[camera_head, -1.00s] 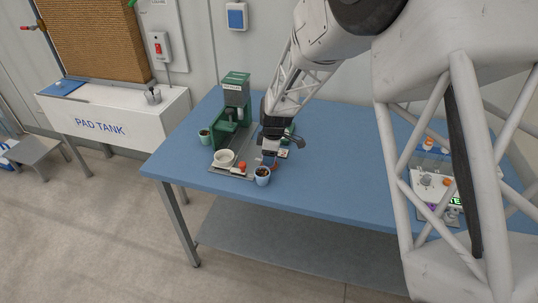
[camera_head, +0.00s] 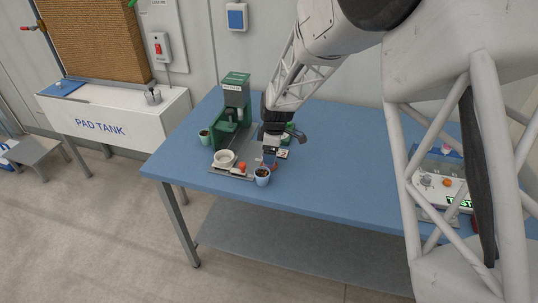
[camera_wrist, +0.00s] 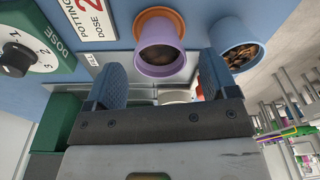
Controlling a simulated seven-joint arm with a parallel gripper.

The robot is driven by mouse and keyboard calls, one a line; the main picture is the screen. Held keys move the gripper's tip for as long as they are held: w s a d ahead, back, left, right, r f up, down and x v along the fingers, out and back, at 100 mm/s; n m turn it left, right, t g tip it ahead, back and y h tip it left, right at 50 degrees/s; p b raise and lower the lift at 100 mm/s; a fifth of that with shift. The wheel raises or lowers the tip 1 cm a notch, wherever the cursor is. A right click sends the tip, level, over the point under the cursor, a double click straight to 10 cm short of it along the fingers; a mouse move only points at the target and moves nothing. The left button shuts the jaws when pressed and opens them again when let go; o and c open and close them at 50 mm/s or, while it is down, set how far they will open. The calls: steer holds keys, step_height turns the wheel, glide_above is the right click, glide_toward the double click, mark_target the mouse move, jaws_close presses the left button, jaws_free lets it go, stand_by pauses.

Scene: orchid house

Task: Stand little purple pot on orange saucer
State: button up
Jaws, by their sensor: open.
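The little purple pot (camera_wrist: 160,58) is upright with dark contents inside, seen from above in the wrist view. The orange saucer (camera_wrist: 157,12) shows as a rim around the far side of the pot's base, and the pot appears to stand on it. The rest of the saucer is hidden by the pot. My gripper (camera_wrist: 162,68) is open, with one finger to each side of the pot and visible gaps between. In the head view my gripper (camera_head: 276,150) is low over the blue table and mostly hides the pot and saucer.
A blue pot of bark (camera_wrist: 238,54) stands close beside my right finger. A green potting dispenser (camera_head: 235,105), a white bowl (camera_head: 224,158), a red knob (camera_head: 243,167) and a teal pot (camera_head: 204,137) are to the left. The table's middle (camera_head: 340,170) is clear.

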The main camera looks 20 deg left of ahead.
step_height(320, 180, up, 10)
steer(key=d, duration=0.1)
steer(key=shift+w, duration=0.15)
steer(key=shift+d+f, duration=0.1)
stand_by(0.6)
steer(key=s+d+r+m+t, duration=0.1)
steer(key=s+d+r+m, duration=0.5)
steer(key=d, duration=0.6)
steer(key=s+d+r+m, duration=0.3)
steer(key=s+d+r, duration=0.5)
steer(key=d, duration=0.3)
steer(key=s+d+m+t, duration=0.1)
steer(key=s+d+m, duration=0.4)
steer(key=s, duration=0.6)
steer(key=s+d+m+h, duration=0.1)
steer(key=s+d+m, duration=0.5)
steer(key=s+d, duration=0.4)
steer(key=shift+s+d+r+t+h, duration=0.15)
steer(key=shift+s+r+t+h, duration=0.2)
steer(key=shift+s, duration=0.8)
steer(key=shift+f, duration=0.1)
